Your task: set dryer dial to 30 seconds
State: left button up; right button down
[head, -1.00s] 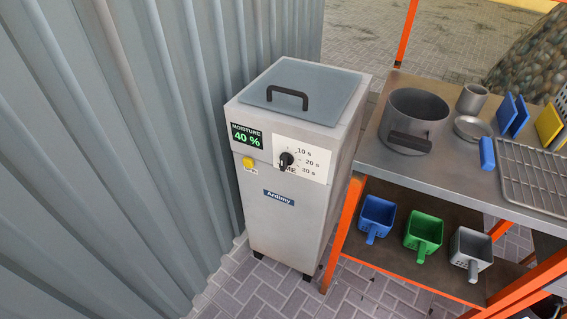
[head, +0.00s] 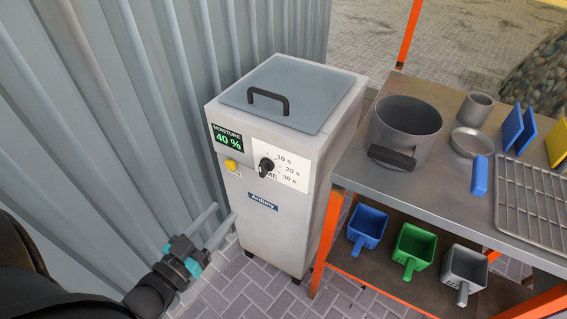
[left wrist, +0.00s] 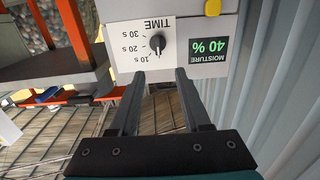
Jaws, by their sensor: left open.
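The grey dryer (head: 265,225) stands against the corrugated wall. Its black dial (head: 266,166) sits on a white TIME label with 10 s, 20 s and 30 s marks. The dial also shows in the left wrist view (left wrist: 157,43), upside down, its white pointer toward the picture bottom, apart from the three time marks. My left gripper (head: 226,211) is open and empty, low at the dryer's left side in the head view. In the left wrist view its fingertips (left wrist: 159,72) lie on either side below the dial, not touching it. My right gripper is not in view.
A moisture display (head: 228,140) reads 40 %, above a yellow button (head: 231,165). The dryer lid (head: 290,90) is closed. An orange-framed metal table (head: 420,190) close on the right holds a pot (head: 405,120), with colored scoops below. The corrugated wall (head: 110,130) bounds the left.

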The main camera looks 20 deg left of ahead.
pick_arm(q)
jog(key=r, duration=0.1)
jog(key=b, duration=0.1)
send_near(260, 167)
jog(key=w+b, duration=0.1)
jog(key=w, duration=0.3)
jog(key=w+b, duration=0.1)
jog(key=w, duration=0.3)
jog(key=shift+d+f, duration=0.1)
jog(key=shift+d, duration=0.15)
jog(key=shift+w+d+b, duration=0.1)
jog(key=shift+w+b, duration=0.3)
jog(key=shift+w, duration=0.35)
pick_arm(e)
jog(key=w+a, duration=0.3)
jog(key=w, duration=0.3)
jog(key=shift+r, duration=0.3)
pick_arm(q)
jog(key=shift+c, duration=0.3)
grip_shut()
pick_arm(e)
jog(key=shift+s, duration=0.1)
